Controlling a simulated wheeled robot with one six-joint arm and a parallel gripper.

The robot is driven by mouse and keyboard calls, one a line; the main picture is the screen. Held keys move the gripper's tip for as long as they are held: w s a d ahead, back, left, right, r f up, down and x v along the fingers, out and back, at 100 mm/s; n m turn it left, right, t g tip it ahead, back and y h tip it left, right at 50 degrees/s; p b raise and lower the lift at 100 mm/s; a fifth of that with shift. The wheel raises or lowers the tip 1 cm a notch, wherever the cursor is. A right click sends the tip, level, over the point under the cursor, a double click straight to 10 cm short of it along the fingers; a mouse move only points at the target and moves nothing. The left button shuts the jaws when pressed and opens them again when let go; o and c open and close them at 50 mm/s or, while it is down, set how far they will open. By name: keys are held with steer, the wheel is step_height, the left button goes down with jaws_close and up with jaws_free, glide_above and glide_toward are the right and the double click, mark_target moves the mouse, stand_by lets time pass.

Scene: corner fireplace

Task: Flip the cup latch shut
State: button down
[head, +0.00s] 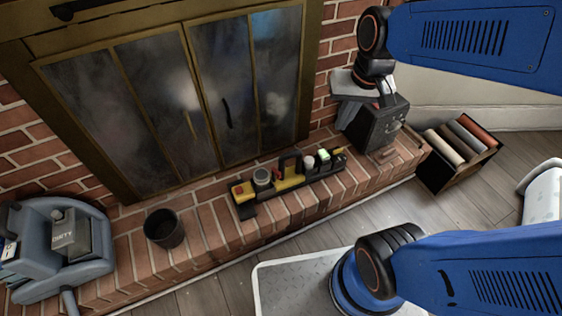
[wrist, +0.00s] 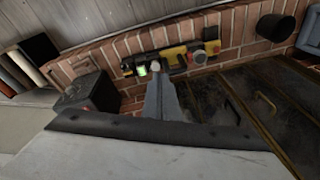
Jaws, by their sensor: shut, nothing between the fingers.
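No cup latch can be made out clearly. A grey-blue machine (head: 60,250) with a tank (head: 75,235) marked "DIRTY" stands at the far left of the head view. Its edge also shows at the right of the wrist view (wrist: 311,34). A dark open cup-shaped bin (head: 164,228) stands on the brick hearth beside it. My gripper (wrist: 163,82) is shut and empty, its fingers pointing toward the hearth in the wrist view. In the head view my wrist is at the upper right, near the dark box, far from the machine; the fingertips are hard to pick out there.
A yellow and black caddy (head: 290,183) with several small items lies along the hearth. A dark box (head: 375,122) stands at its right end. A crate of rolls (head: 458,150) is on the floor at right.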

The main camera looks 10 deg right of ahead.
steer(key=w+a+f+m+g, duration=0.1)
steer(key=w+a+f, duration=0.3)
steer(key=f, duration=0.2)
steer(key=w+a+f+m+g, duration=0.1)
steer(key=w+a+f+g, duration=0.1)
steer(key=w+a+f, duration=0.2)
steer(key=w+a+f+m+g, duration=0.1)
steer(key=w+a+f, duration=0.3)
steer(key=f, duration=0.5)
steer(key=shift+w+a+g+y, duration=0.1)
steer(key=shift+w+g+y, duration=0.25)
steer(key=shift+w, duration=0.7)
steer(key=shift+a+f+m, duration=0.2)
steer(key=shift+f+m, duration=0.1)
steer(key=shift+f, duration=0.05)
glide_above(276, 171)
steer(key=d, duration=0.2)
step_height(276, 171, down, 10)
steer(key=shift+r, duration=0.2)
steer(key=shift+a, duration=0.1)
